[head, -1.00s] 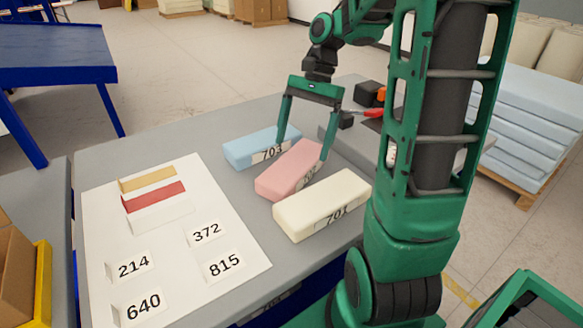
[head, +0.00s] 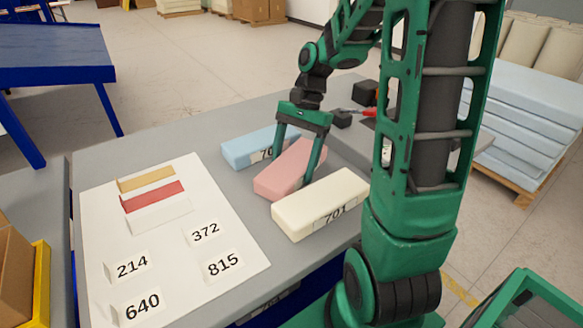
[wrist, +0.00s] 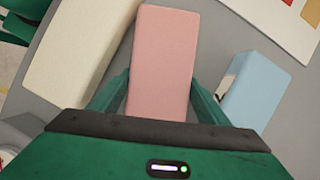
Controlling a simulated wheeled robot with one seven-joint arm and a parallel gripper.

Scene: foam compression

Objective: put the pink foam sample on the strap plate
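The pink foam sample (head: 283,172) lies on the grey table between the blue and cream blocks. My gripper (head: 293,165) is lowered over it, open, with one finger on each side of the block. In the wrist view the pink foam sample (wrist: 163,62) runs between the two fingers of my gripper (wrist: 160,92). Small gaps seem to show beside the fingers, and I cannot tell whether either one touches the foam. I cannot pick out the strap plate with certainty; my arm hides part of the table's right side.
The blue block (head: 250,147) and cream block (head: 320,203) lie close on either side. A white sheet (head: 205,275) with number cards and coloured strips covers the left of the table (head: 130,140). A black box (head: 365,92) stands at the back right.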

